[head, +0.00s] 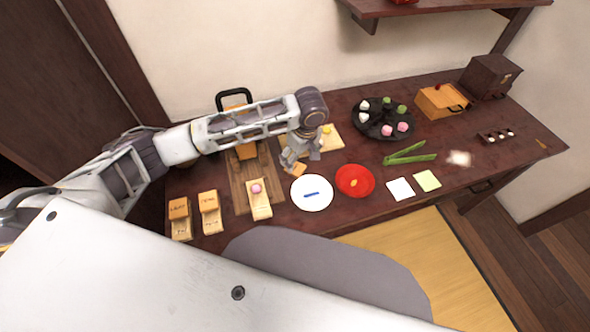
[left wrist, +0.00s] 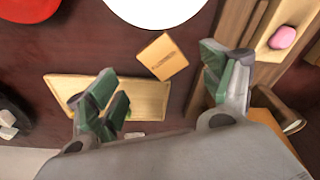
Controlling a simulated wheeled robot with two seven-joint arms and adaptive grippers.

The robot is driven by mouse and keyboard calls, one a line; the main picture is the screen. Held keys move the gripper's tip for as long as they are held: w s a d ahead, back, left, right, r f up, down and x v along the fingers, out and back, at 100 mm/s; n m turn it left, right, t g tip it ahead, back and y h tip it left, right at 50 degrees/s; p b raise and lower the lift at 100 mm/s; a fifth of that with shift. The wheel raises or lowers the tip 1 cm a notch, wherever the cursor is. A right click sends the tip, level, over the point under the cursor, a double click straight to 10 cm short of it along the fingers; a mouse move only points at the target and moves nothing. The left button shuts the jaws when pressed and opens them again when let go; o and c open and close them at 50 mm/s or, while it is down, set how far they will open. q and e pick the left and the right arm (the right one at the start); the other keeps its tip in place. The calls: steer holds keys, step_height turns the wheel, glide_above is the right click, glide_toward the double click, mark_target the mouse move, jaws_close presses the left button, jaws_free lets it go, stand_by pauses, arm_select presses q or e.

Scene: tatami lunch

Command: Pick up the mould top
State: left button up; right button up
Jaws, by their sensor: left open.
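The mould top appears to be the small light-wood block (head: 299,170) with faint markings, lying on the dark table just beyond the white plate. In the left wrist view the mould top (left wrist: 163,56) lies tilted ahead of the fingertips, near the middle. My left gripper (head: 296,158) is low over the table right beside it. In the left wrist view my left gripper (left wrist: 167,90) is open, its green-padded fingers wide apart with nothing between them. A pale wooden mould piece (head: 259,209) holds a pink ball (head: 257,188). My right gripper is not in view.
Close by are the white plate (head: 312,205) with a blue stick, a red plate (head: 370,181) and a wooden board (left wrist: 146,110). A black tray (head: 359,123) of coloured balls stands farther back. Labelled wooden blocks (head: 179,208) stand at left. Bare table (head: 450,185) lies at right.

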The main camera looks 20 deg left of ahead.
mark_target(295, 167)
arm_select(q)
steer(key=shift+a+f, duration=0.1)
steer(key=shift+f, duration=0.55)
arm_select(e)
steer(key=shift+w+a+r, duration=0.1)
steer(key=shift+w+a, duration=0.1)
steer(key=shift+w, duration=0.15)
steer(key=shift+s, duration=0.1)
arm_select(q)
steer(key=shift+w+a+f, duration=0.1)
steer(key=shift+a+f, duration=0.15)
steer(key=shift+f, duration=0.35)
steer(key=f, duration=0.2)
steer(key=shift+w+a+f+b, duration=0.15)
steer(key=shift+a+f+b, duration=0.2)
steer(key=shift+b, duration=0.05)
steer(key=shift+f, duration=0.55)
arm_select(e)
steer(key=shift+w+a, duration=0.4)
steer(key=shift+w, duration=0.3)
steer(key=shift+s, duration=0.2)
